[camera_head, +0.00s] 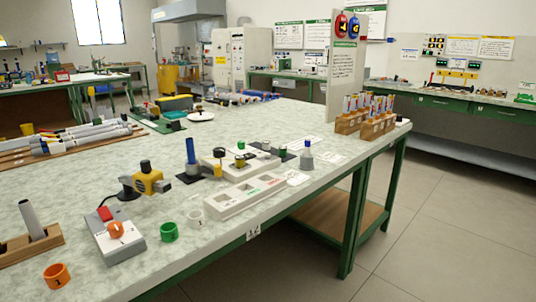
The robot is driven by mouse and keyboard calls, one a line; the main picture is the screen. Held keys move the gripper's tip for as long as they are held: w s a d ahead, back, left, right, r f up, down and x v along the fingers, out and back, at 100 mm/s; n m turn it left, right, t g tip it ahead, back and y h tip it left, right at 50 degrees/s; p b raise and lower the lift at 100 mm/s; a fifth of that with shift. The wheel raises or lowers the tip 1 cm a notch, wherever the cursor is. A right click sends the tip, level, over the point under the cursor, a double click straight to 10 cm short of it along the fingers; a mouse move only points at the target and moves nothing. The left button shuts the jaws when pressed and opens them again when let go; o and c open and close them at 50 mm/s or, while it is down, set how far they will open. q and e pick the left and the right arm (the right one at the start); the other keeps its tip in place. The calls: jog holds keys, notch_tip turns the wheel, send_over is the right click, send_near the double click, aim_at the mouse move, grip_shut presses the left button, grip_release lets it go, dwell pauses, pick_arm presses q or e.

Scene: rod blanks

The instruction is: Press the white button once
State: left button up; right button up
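Neither of my grippers is in view.
Orange (57,276), green (169,232) and white (196,218) rings stand near the box. A yellow and black device (148,181) is behind it. Wooden racks (352,122) stand by the far right edge.

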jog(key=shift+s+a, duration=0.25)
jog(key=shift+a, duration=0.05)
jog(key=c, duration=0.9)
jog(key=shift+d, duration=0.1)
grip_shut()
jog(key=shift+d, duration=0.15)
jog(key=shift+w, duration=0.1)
